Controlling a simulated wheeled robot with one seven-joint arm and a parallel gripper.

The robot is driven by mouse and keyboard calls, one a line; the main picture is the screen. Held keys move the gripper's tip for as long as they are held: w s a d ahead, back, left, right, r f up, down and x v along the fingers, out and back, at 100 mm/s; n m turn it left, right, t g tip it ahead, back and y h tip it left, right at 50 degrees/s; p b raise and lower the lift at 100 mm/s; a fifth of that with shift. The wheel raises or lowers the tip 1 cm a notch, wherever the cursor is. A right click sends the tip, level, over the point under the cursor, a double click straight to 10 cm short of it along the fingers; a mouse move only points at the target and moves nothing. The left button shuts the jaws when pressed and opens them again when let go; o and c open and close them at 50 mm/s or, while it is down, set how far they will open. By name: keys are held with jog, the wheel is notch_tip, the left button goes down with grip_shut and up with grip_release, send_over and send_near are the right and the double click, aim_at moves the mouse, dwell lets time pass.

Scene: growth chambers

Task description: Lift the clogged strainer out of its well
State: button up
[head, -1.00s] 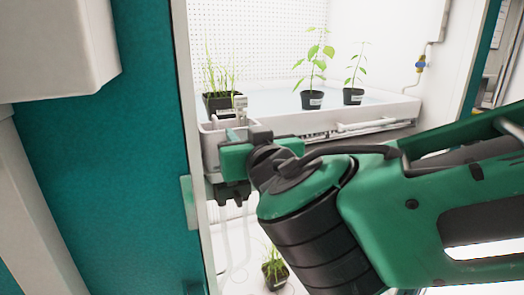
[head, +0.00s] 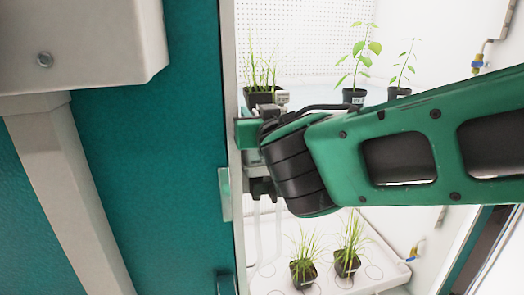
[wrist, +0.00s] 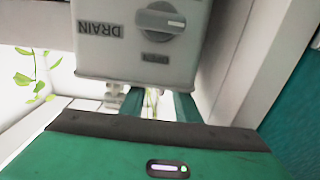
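The clogged strainer and its well cannot be made out; my arm and gripper cover the near corner of the upper tray in the head view. My gripper (wrist: 158,104) shows two green fingers apart in the wrist view, with a gap and nothing clearly held between them. In the head view its green body (head: 247,133) is at the tray's near left corner, and its fingertips are hidden. A grey box with a dark knob (wrist: 160,18) and an upside-down DRAIN label (wrist: 100,29) fills the upper wrist view, just beyond the fingers.
Potted grass (head: 262,92) and two leafy seedlings (head: 355,92) stand on the upper tray. Two more grass pots (head: 303,272) stand on a lower white tray (head: 385,268). Pale tubes (head: 256,230) hang below the corner. A teal panel (head: 150,170) closes the left side.

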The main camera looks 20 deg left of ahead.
jog(key=shift+w+a, duration=0.2)
jog(key=shift+w, duration=0.15)
jog(key=shift+r, duration=0.1)
grip_shut()
